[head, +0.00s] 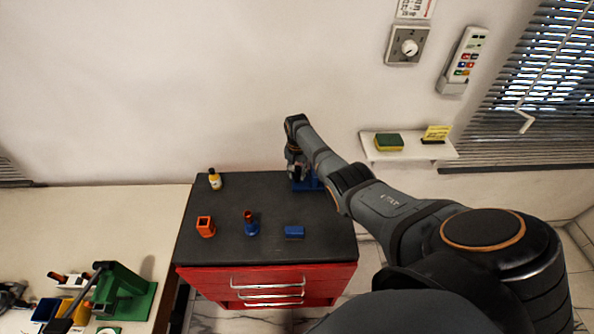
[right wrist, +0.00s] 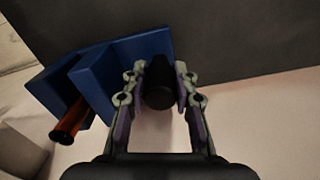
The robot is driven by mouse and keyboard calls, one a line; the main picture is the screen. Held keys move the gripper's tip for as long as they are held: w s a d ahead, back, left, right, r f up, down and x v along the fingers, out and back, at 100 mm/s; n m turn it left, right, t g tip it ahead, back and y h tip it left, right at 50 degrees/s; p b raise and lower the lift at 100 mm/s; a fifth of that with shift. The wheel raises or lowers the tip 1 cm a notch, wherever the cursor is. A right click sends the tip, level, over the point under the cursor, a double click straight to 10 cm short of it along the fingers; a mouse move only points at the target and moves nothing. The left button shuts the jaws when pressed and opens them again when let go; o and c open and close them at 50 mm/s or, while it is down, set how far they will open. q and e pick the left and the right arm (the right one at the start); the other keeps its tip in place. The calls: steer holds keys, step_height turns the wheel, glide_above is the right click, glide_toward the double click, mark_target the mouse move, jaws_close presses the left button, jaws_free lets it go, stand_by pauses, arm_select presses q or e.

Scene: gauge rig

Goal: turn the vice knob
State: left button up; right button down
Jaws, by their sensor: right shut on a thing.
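The blue vice (head: 309,185) stands at the back right of the dark cabinet top, partly hidden by my right arm. In the right wrist view the blue vice body (right wrist: 140,50) fills the upper left, and its black knob (right wrist: 158,90) lies between my fingers. My right gripper (right wrist: 161,84) is shut on the knob, with a finger on each side. It also shows in the head view (head: 298,172), at the vice. An orange-brown rod (right wrist: 72,120) with a dark end sticks out of the vice. My left gripper is not in view.
On the cabinet top (head: 270,206) are a yellow bottle (head: 215,179), an orange square holder (head: 205,227), a blue-and-orange piece (head: 250,224) and a blue block (head: 294,232). A wall shelf (head: 379,152) holds a sponge. A green press (head: 125,292) stands lower left.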

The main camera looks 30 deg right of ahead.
steer(key=shift+w+r+m+p, duration=0.15)
steer(key=shift+m+p, duration=0.25)
steer(key=shift+m, duration=1.7)
steer(key=c, duration=1.3)
jaws_free()
steer(key=shift+c, duration=0.2)
step_height(320, 180, up, 12)
steer(key=shift+f, duration=0.1)
